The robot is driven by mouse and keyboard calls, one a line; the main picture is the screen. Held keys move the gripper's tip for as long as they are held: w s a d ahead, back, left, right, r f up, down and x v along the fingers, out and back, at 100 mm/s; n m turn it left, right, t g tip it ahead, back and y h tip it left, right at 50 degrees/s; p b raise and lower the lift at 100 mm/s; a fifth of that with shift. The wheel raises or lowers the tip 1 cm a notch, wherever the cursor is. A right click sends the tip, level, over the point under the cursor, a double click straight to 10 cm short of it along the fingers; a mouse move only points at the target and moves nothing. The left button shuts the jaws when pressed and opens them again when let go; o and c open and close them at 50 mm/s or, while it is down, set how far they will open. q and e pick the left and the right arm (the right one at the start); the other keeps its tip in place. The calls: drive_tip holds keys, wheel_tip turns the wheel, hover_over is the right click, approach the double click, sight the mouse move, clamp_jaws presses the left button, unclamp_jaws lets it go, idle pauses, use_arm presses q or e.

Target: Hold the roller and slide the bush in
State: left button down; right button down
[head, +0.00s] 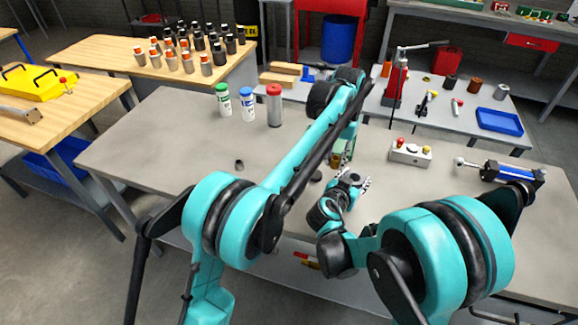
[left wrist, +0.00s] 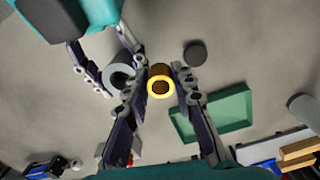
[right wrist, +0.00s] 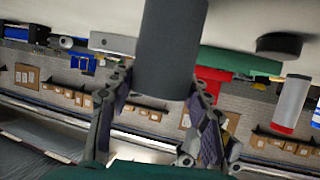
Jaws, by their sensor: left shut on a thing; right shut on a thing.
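The bush (left wrist: 160,82), a short brass-coloured ring with a bright yellow rim, sits between the fingers of my left gripper (left wrist: 161,84), which is shut on it. The roller (right wrist: 170,50) is a dark grey cylinder between the fingers of my right gripper (right wrist: 158,92), which is shut on it. In the left wrist view the roller shows its grey ring end (left wrist: 117,76) and dark bore, just left of the bush; the left finger lies between them in the picture. In the head view my right gripper (head: 350,184) is low over the table; my left gripper is mostly hidden by its arm.
A green tray (left wrist: 226,114) and a dark disc (left wrist: 195,53) lie close by on the grey table (head: 150,135). Several bottles (head: 223,99) stand at the back. A control box (head: 410,152) and a blue cylinder unit (head: 515,172) stand to the right.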

use_arm(q)
drive_tip(key=shift+n, duration=0.4)
drive_tip(key=shift+s+d+f, duration=0.3)
drive_tip(key=shift+d, duration=0.75)
drive_tip(key=shift+s+d+f, duration=0.25)
drive_tip(key=shift+s+d, duration=0.1)
drive_tip(key=shift+d, duration=0.75)
drive_tip(key=shift+s+d+f, duration=0.3)
drive_tip(key=shift+d, duration=0.75)
drive_tip(key=shift+f, duration=0.6)
drive_tip(key=c, duration=1.2)
unclamp_jaws()
